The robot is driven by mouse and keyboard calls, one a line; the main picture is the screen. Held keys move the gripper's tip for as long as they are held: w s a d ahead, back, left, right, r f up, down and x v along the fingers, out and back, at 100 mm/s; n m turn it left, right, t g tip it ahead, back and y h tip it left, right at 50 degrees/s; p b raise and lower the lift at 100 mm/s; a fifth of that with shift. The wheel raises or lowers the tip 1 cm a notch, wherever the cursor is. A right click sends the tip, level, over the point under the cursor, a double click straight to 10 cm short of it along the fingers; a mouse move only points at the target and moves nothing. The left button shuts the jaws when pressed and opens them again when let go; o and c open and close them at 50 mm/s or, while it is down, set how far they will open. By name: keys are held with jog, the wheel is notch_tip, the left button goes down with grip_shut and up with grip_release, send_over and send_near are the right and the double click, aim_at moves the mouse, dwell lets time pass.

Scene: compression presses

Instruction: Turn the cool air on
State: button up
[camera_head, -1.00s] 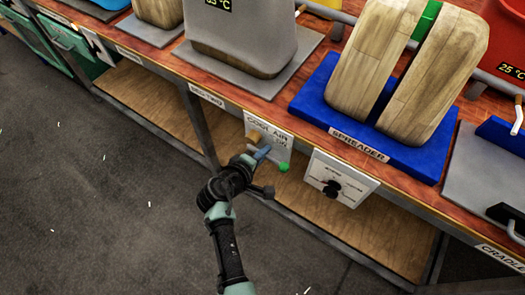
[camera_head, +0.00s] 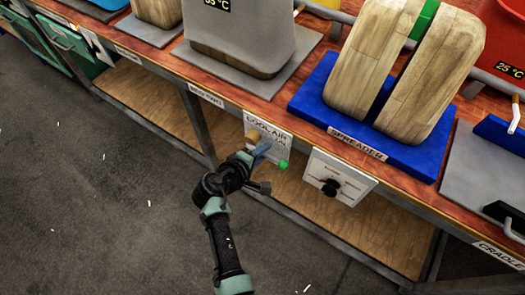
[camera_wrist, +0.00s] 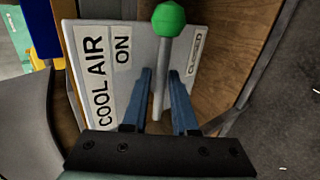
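The white cool air panel (camera_head: 277,139) is on the front of the bench, with the words COOL AIR, ON and CLOSED; it also fills the middle of the wrist view (camera_wrist: 132,75). Its grey lever (camera_wrist: 158,95) ends in a green knob (camera_wrist: 168,18), which sits at the panel's right edge in the head view (camera_head: 283,164). My gripper (camera_head: 262,149) is at the panel. In the wrist view, the two blue fingers (camera_wrist: 160,73) stand apart on either side of the lever shaft, with gaps visible. Contact with the lever cannot be told.
A white dial panel (camera_head: 346,191) with a black knob is right of the cool air panel. Above are a blue spreader stand (camera_head: 312,98) with wooden blocks and a grey press (camera_head: 240,38). The bench edge overhangs a lower wooden shelf (camera_head: 330,222).

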jog(key=p+v, duration=0.2)
jog(key=v, duration=1.1)
